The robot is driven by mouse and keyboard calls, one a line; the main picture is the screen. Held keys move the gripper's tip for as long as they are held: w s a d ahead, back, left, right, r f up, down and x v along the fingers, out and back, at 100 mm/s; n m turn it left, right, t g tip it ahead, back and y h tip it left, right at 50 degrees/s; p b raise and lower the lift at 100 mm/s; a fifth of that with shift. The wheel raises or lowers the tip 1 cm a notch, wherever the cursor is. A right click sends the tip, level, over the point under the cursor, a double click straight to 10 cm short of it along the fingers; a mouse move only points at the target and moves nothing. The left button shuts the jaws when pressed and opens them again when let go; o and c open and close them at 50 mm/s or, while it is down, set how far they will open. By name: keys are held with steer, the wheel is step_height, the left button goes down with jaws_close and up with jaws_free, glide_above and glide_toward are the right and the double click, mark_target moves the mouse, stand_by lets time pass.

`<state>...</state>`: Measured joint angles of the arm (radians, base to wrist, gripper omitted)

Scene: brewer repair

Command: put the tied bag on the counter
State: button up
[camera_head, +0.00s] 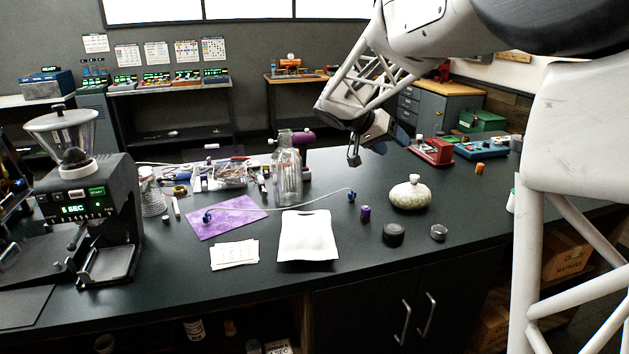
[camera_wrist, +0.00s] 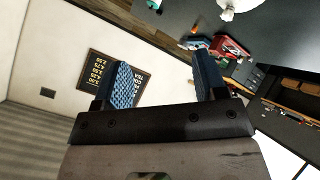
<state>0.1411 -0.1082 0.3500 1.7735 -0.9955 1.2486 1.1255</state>
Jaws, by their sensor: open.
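The tied bag (camera_head: 410,196) is a round, pale, speckled pouch gathered at the top into a small knot. It sits upright on the dark counter (camera_head: 455,205), right of the middle in the head view. My gripper (camera_head: 366,153) is above the counter, up and left of the bag in the picture, apart from it. In the wrist view, my gripper (camera_wrist: 166,80) shows two blue-padded fingers spread wide with nothing between them. A white shape (camera_wrist: 236,6) at the top edge of the wrist view may be the bag; it is partly cut off.
A dark round lid (camera_head: 393,235), a small metal jar (camera_head: 439,232) and a purple cap (camera_head: 365,213) stand near the bag. A white tray (camera_head: 307,258) and a glass bottle (camera_head: 288,172) are to the left. A red device (camera_head: 431,152) is behind.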

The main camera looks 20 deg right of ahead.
steer(key=w+d+f+m+h, duration=0.25)
steer(key=w+d, duration=0.35)
steer(key=w, duration=0.3)
steer(key=w+d+f+m+h, duration=0.25)
steer(key=w+d, duration=0.35)
steer(key=w, duration=0.4)
glide_toward(408, 186)
steer(key=d+r, duration=0.2)
steer(key=shift+w+r+h, duration=0.1)
steer(key=shift+r+h, duration=0.2)
steer(key=shift+h, duration=0.1)
steer(key=shift+d+f, duration=0.15)
steer(key=shift+d, duration=1.15)
steer(key=shift+s+d+f, duration=0.1)
steer(key=shift+d+f, duration=0.05)
steer(key=shift+d, duration=0.7)
steer(key=shift+s+d+f, duration=0.15)
steer(key=shift+d, duration=0.7)
steer(key=shift+s+d+f, duration=0.1)
steer(key=shift+d+f, duration=0.05)
steer(key=shift+d, duration=0.7)
jaws_close()
